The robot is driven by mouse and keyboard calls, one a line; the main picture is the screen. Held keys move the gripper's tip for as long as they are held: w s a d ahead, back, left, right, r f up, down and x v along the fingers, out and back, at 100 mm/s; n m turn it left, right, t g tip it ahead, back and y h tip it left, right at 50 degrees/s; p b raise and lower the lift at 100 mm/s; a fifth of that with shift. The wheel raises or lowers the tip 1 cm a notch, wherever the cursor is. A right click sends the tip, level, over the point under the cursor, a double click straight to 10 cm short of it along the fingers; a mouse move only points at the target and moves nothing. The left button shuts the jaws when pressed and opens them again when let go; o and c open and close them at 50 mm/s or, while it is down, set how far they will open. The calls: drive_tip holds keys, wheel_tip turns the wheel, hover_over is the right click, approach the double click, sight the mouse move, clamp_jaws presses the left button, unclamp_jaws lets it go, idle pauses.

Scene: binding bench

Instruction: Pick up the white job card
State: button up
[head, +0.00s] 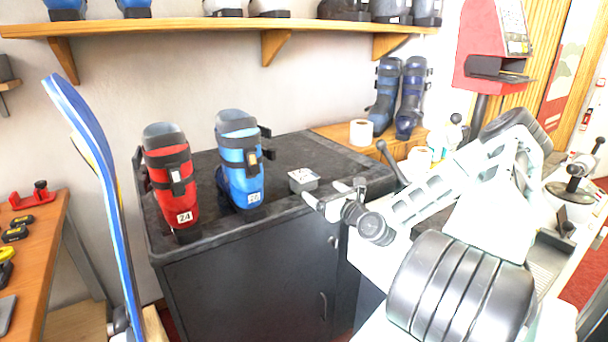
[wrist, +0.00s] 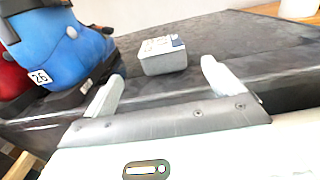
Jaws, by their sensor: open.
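A small grey box (head: 304,184) stands on the dark bench top, to the right of the blue boot. A white printed patch, which looks like the white job card (head: 302,174), covers its top. In the wrist view the white card (wrist: 160,45) lies flat on the grey box (wrist: 165,64), with dark marks and a blue spot on it. I cannot tell whether it is loose. My gripper (head: 333,192) is open and empty, just short of the box at the bench's front edge. In the wrist view the box shows beyond and between the fingertips (wrist: 162,73).
A blue boot (head: 238,160) and a red boot (head: 172,180) stand left of the box on the dark bench (head: 290,146). A white roll (head: 361,132) and dark blue boots (head: 410,98) stand behind. A blue ski (head: 108,190) leans at the left.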

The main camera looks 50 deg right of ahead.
sight(311, 180)
drive_tip(key=shift+r+p+x, duration=0.15)
drive_tip(key=shift+p+x, duration=0.25)
drive_tip(key=shift+x, duration=1.1)
drive_tip(key=shift+r+p+x, duration=0.2)
drive_tip(key=shift+p+x, duration=0.2)
drive_tip(key=shift+x, duration=1.05)
drive_tip(key=shift+s+d, duration=0.1)
drive_tip(key=shift+d, duration=0.05)
drive_tip(key=c, duration=1)
